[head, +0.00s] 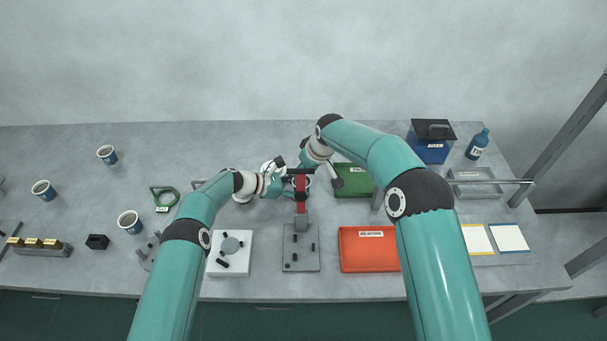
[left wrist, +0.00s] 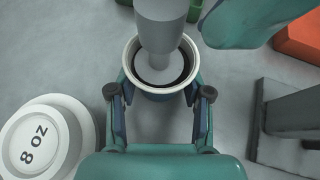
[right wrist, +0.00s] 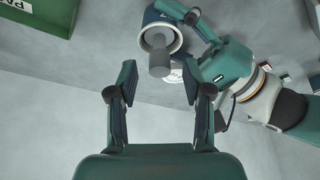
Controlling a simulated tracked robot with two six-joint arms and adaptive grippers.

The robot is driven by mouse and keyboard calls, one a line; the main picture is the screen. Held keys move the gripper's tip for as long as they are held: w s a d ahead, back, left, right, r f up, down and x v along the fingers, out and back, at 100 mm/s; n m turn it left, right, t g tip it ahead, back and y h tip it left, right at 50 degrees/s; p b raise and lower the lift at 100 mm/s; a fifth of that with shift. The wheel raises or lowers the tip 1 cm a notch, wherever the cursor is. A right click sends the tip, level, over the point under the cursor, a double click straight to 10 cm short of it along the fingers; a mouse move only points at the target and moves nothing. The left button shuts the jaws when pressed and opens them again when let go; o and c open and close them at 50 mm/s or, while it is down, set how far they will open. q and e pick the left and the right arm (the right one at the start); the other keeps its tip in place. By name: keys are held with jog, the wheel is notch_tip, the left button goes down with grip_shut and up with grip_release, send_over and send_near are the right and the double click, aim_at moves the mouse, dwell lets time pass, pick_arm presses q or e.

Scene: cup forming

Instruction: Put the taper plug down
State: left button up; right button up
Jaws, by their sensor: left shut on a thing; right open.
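My left gripper (left wrist: 160,92) is shut on a blue cup (left wrist: 160,93) with a white rim, one finger on each side of it. The grey taper plug (left wrist: 160,35) stands in the cup's mouth, with its handle sticking out. In the right wrist view, the plug (right wrist: 159,62) projects from the held cup (right wrist: 155,30). My right gripper (right wrist: 160,90) is open and empty, a short way from the plug and not touching it. In the head view, the arms and a red and black press (head: 301,205) largely hide the cup and plug.
A round white piece marked 8 OZ (left wrist: 45,140) lies beside the held cup. The press stands on a grey base plate (head: 300,262). A white block (head: 230,262), a red tray (head: 368,250) and a green tray (head: 353,180) are close by. Several blue cups stand at left.

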jog(key=v, duration=0.7)
jog(key=shift+s+r, duration=0.2)
jog(key=shift+r, duration=0.15)
pick_arm(q)
jog(key=o, duration=1.4)
jog(key=shift+c, duration=0.2)
